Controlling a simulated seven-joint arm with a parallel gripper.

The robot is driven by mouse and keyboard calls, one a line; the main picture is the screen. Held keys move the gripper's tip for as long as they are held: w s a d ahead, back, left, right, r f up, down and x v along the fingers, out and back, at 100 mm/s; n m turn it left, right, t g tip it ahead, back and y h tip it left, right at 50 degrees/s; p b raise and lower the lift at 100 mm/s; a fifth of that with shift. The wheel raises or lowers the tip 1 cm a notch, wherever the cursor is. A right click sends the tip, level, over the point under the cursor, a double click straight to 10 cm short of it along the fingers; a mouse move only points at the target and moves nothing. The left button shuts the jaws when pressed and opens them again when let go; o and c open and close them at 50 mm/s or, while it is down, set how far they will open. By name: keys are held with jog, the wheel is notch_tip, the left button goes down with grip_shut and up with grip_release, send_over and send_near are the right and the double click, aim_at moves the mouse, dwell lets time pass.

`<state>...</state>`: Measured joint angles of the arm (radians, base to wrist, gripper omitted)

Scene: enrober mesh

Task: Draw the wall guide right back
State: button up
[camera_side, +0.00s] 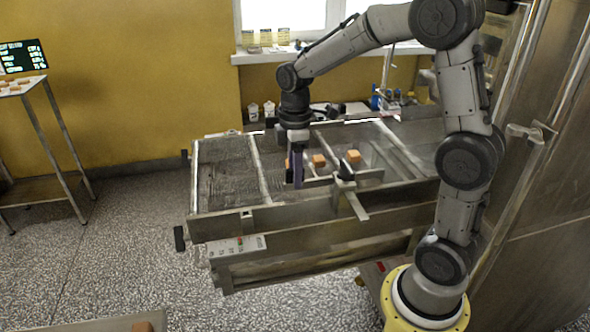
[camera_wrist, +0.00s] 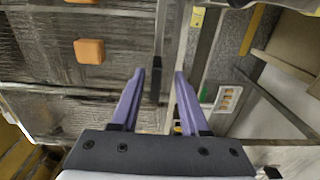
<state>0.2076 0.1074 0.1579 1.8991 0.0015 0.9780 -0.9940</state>
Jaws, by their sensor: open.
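My gripper (camera_side: 296,182) points down over the near part of the mesh bed (camera_side: 222,172). In the wrist view its two purple fingers (camera_wrist: 160,76) are apart. A dark upright piece (camera_wrist: 157,82) shows between them, near the left finger; I cannot tell whether they touch. It lies along a metal strip (camera_wrist: 168,30). In the side view a metal guide with a black knob (camera_side: 345,168) stands right of my gripper, its arm reaching over the near rail. I cannot tell which bar is the wall guide.
Small orange-brown blocks lie on the mesh, one right of my gripper (camera_side: 319,160) and one in the wrist view (camera_wrist: 89,51). Metal cross bars (camera_side: 260,170) span the bed. A control panel (camera_side: 237,246) is on the near side. The left mesh is clear.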

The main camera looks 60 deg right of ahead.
jog(key=shift+r, duration=0.1)
notch_tip(320, 180, up, 14)
jog(key=shift+f, duration=0.2)
dwell(0.4)
jog(key=s+r+m+t+h, duration=0.3)
jog(key=s+m+t+h, duration=0.15)
jog(key=t, duration=0.35)
jog(key=s+a+f+m+g+y, duration=0.1)
jog(key=s+a+f+m+y, duration=0.1)
jog(key=s, duration=0.4)
jog(key=s+a+f+m+g+y, duration=0.1)
jog(key=s+a+f+m+y, duration=0.1)
jog(key=s+a+f, duration=0.3)
notch_tip(320, 180, down, 2)
jog(key=s, duration=0.2)
jog(key=shift+s, duration=0.3)
jog(key=shift+a+m+y, duration=0.1)
jog(key=shift+m+y, duration=0.15)
